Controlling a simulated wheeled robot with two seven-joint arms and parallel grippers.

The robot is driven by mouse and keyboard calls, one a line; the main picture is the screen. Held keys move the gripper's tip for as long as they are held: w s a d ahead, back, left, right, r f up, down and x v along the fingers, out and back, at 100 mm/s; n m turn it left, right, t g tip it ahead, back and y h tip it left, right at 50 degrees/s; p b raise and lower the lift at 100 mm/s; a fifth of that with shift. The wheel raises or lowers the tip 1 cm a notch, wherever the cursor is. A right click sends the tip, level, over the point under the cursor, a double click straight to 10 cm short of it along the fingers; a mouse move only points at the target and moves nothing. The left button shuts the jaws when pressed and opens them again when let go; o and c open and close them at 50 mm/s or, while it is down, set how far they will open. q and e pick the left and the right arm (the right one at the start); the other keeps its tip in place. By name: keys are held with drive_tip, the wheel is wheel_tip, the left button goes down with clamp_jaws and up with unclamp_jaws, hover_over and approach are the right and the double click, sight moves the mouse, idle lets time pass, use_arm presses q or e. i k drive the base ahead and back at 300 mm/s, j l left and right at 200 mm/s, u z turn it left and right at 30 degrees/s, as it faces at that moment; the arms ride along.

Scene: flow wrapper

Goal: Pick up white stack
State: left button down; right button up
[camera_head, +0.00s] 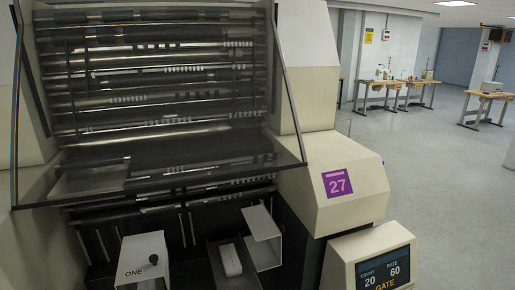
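A small white block-like stack (229,260) lies in a dark channel (214,262) at the bottom centre of the head view, low on the front of the machine. Its long side runs away from me, and I cannot make out single layers in it. Neither of my grippers shows in this view, and nothing is seen touching the stack.
A clear tilted cover (165,165) hangs above. Open floor (440,180) lies right.

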sight(231, 262)
drive_tip(key=l+u, duration=0.3)
drive_tip(key=l, duration=0.35)
drive_tip(key=l+u, duration=0.25)
drive_tip(key=l, duration=0.4)
drive_tip(key=l+u, duration=0.3)
drive_tip(key=l, duration=0.35)
drive_tip(key=k+l+u, duration=0.1)
drive_tip(key=l+u, duration=0.15)
drive_tip(key=l, duration=0.4)
drive_tip(key=i+j, duration=0.1)
drive_tip(key=j, duration=1.4)
drive_tip(key=i+j, duration=0.15)
drive_tip(key=j, duration=0.15)
drive_tip(key=i+j, duration=0.2)
drive_tip(key=j, duration=0.15)
drive_tip(key=i+j, duration=0.15)
drive_tip(key=j, duration=0.15)
drive_tip(key=i+j, duration=0.2)
drive_tip(key=j+z, duration=0.05)
drive_tip(key=j, duration=0.05)
